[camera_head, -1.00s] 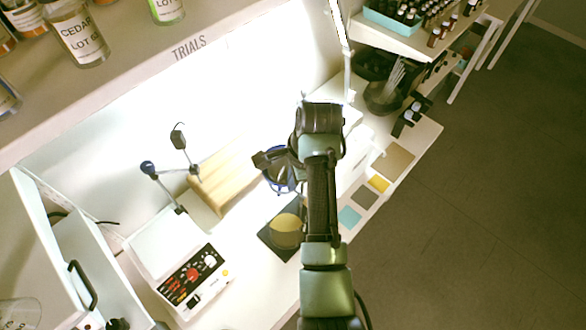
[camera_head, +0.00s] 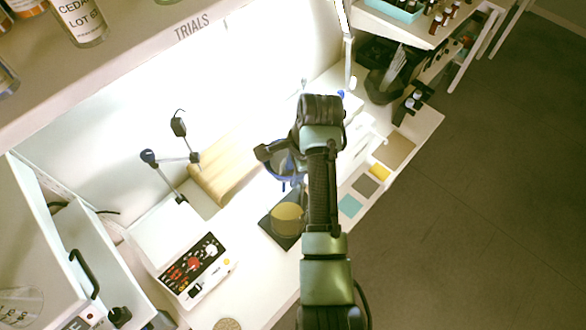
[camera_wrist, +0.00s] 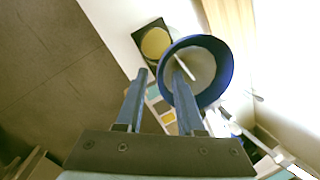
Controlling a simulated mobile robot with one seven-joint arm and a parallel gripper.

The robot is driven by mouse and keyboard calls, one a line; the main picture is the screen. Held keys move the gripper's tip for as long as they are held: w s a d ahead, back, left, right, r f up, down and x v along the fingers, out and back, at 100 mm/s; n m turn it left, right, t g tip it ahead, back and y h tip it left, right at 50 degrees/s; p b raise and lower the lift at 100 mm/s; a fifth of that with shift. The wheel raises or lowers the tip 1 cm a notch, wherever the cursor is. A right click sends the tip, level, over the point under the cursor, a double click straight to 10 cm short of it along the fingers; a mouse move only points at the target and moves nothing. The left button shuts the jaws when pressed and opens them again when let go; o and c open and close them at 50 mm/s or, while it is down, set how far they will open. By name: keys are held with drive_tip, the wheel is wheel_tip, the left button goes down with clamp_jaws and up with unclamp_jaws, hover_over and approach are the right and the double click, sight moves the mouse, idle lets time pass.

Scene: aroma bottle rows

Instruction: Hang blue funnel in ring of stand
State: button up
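The blue funnel (camera_wrist: 228,70) shows in the wrist view as a wide blue rim around a pale inside. In the head view the funnel (camera_head: 286,168) is partly hidden under my gripper. My gripper (camera_wrist: 161,72) has its two fingers apart, one overlapping the funnel's inside and one outside its left wall. A visible gap lies between the left finger and the wall, so I see no grip. In the head view my gripper (camera_head: 274,154) is above the bench, mostly hidden by its own arm. I cannot make out the stand's ring for certain.
A dark square pad with a yellowish disc (camera_head: 287,219) lies in front of the funnel. A wooden block (camera_head: 225,170) and a jointed holder with a blue knob (camera_head: 148,156) are to the left. A white device with knobs (camera_head: 195,268) stands front left. A shelf with bottles overhangs.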

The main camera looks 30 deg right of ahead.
drive_tip(key=p+v, duration=0.1)
drive_tip(key=v, duration=1.2)
idle(1.1)
